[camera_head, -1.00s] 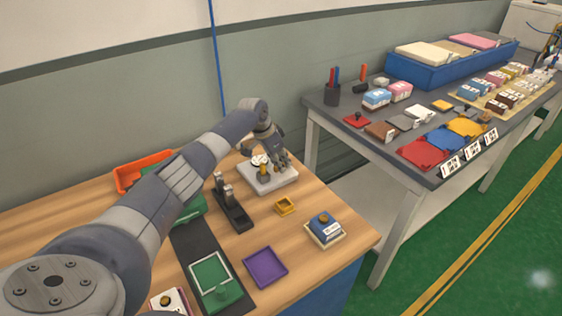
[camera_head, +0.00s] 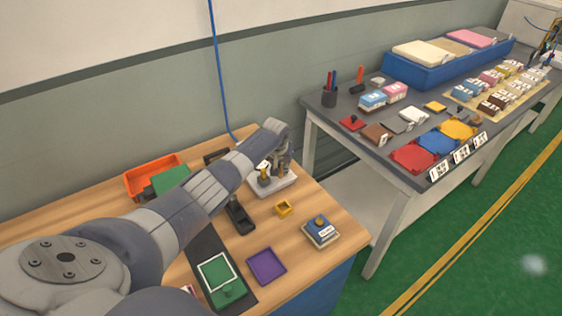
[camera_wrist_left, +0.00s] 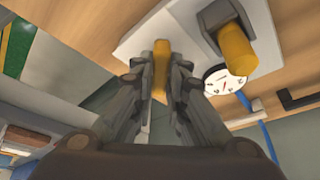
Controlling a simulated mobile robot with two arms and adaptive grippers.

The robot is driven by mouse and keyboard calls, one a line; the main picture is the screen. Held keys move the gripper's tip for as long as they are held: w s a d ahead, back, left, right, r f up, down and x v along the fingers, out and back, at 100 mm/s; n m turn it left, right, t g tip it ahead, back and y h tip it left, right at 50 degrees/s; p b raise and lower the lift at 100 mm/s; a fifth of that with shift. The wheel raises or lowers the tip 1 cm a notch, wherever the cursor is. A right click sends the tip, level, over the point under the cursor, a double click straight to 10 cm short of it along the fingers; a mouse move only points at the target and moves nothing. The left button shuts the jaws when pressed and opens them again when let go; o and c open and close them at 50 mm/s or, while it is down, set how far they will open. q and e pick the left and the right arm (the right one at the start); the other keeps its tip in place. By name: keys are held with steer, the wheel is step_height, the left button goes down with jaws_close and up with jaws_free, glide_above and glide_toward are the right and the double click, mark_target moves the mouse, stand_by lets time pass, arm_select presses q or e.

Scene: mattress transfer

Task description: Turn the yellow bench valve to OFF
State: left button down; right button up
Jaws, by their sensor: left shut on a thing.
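The bench valve sits on a white base plate (camera_head: 284,187) near the back right of the wooden bench. In the left wrist view, a narrow yellow handle (camera_wrist_left: 161,62) stands between the fingers of my left gripper (camera_wrist_left: 163,85), which is shut on it. A thicker yellow post (camera_wrist_left: 236,48) on a grey body and a round white dial gauge (camera_wrist_left: 224,80) are beside it on the plate. In the head view my left gripper (camera_head: 279,164) is over the plate, and my arm and fingers partly hide the valve. No OFF marking is readable. My right gripper is not in view.
On the wooden bench are an orange bin (camera_head: 140,187), a black fixture (camera_head: 240,215), a small yellow square piece (camera_head: 284,208), a blue block (camera_head: 321,229), a purple tray (camera_head: 266,266) and a green framed pad (camera_head: 219,276). A grey table with colored pieces stands right.

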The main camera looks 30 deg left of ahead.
arm_select(q)
steer(key=n, duration=0.3)
steer(key=shift+w+d+g+y, duration=0.1)
steer(key=shift+d+g+y, duration=0.1)
steer(key=shift+g+y, duration=0.15)
steer(key=shift+f+n+y+b, duration=0.15)
steer(key=shift+n+y+b, duration=0.3)
steer(key=shift+n, duration=0.45)
steer(key=n+g+b, duration=0.1)
steer(key=n+b, duration=0.2)
steer(key=shift+w, duration=0.1)
steer(key=shift+n+g+y+b, duration=0.3)
steer(key=shift+n+g+b, duration=0.15)
steer(key=shift+n+b, duration=0.4)
steer(key=c, duration=1.6)
jaws_free()
